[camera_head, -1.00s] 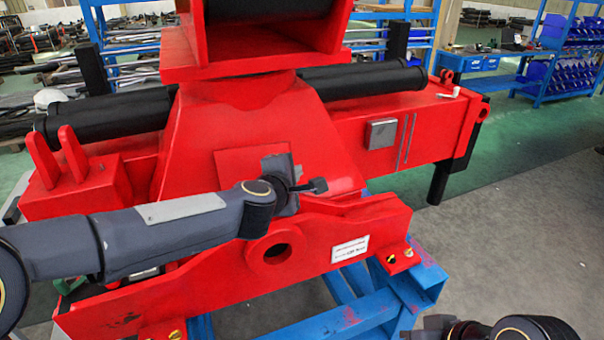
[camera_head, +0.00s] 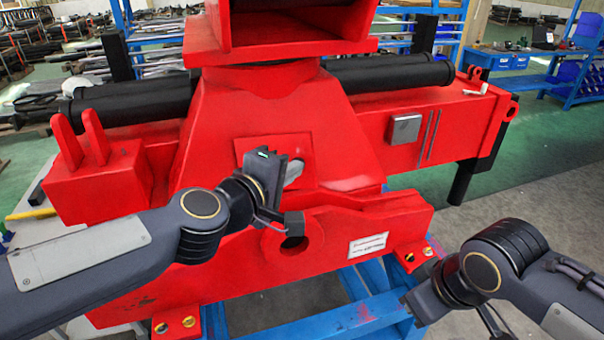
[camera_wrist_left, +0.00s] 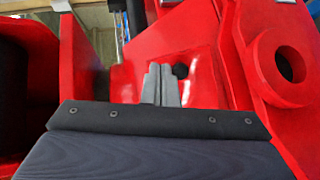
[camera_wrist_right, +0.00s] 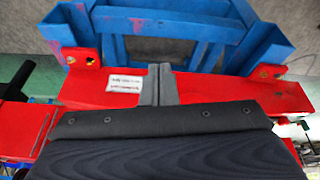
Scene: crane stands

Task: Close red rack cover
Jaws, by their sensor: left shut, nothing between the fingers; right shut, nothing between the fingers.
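A red crane stand (camera_head: 255,115) fills the middle of the head view. A flat square red panel (camera_head: 252,146), which looks like the rack cover, lies on its sloped front; my left gripper hides part of it, so I cannot tell if it is fully closed. My left gripper (camera_head: 294,172) is shut and empty, just in front of the panel's right side. Its fingertips in the left wrist view (camera_wrist_left: 161,70) point at a red surface beside a small dark round spot (camera_wrist_left: 181,71); I cannot tell if they touch. My right gripper (camera_wrist_right: 158,70) is shut and empty, in front of the lower red beam.
The lower red beam (camera_head: 345,222) with a round hole and white label (camera_head: 368,245) crosses in front. It rests on a blue frame (camera_head: 365,322). Black cylinders (camera_head: 392,85) lie behind. Open floor (camera_head: 545,205) is at the right.

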